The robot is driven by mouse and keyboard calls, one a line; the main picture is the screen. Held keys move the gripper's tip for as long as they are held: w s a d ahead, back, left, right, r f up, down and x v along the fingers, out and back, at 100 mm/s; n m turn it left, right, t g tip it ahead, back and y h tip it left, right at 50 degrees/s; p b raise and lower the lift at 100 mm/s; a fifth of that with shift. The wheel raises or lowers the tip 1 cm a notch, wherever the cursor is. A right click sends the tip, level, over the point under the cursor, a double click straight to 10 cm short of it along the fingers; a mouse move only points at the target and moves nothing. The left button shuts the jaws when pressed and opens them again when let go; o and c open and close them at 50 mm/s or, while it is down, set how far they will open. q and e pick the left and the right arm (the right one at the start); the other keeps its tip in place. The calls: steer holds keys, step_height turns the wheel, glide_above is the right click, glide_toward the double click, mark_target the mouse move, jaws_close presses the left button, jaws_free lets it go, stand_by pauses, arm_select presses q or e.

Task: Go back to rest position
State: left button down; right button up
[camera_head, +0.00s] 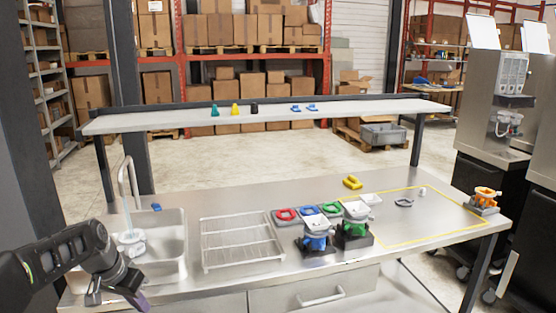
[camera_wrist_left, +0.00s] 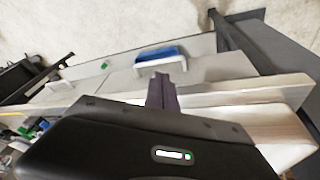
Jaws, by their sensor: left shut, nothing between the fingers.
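My left gripper (camera_head: 140,300) is at the lower left, beside the sink's front edge and pointing down and forward. Its dark fingers are together and hold nothing. In the left wrist view the closed fingers (camera_wrist_left: 163,90) show above the gripper's black body, with a white drawer or cabinet front behind them. My left arm comes in from the left edge of the head view. My right gripper is not in either view.
A metal counter (camera_head: 300,190) holds a sink (camera_head: 165,250) with a running tap, a wire rack (camera_head: 240,242), and blue (camera_head: 317,240) and green (camera_head: 356,228) devices. An orange device (camera_head: 485,200) stands at the right end. A raised shelf (camera_head: 270,116) runs behind.

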arm_select(q)
steer(key=s+d+f+n+g+h, duration=0.1)
steer(key=s+d+f, duration=0.3)
steer(key=d+f, duration=0.7)
steer(key=s+d+f+n+h, duration=0.1)
steer(key=s+d+f, duration=0.55)
steer(key=f, duration=0.85)
steer(key=s+d+f+n, duration=0.1)
steer(key=s+d+f, duration=0.3)
steer(key=s, duration=0.5)
steer(key=s+d+f+g, duration=0.1)
steer(key=s+d+f, duration=0.2)
steer(key=s+d, duration=0.5)
steer(key=shift+s+d+f+n+g+h, duration=0.3)
steer(key=shift+s+f+n, duration=0.1)
steer(key=shift+s, duration=0.25)
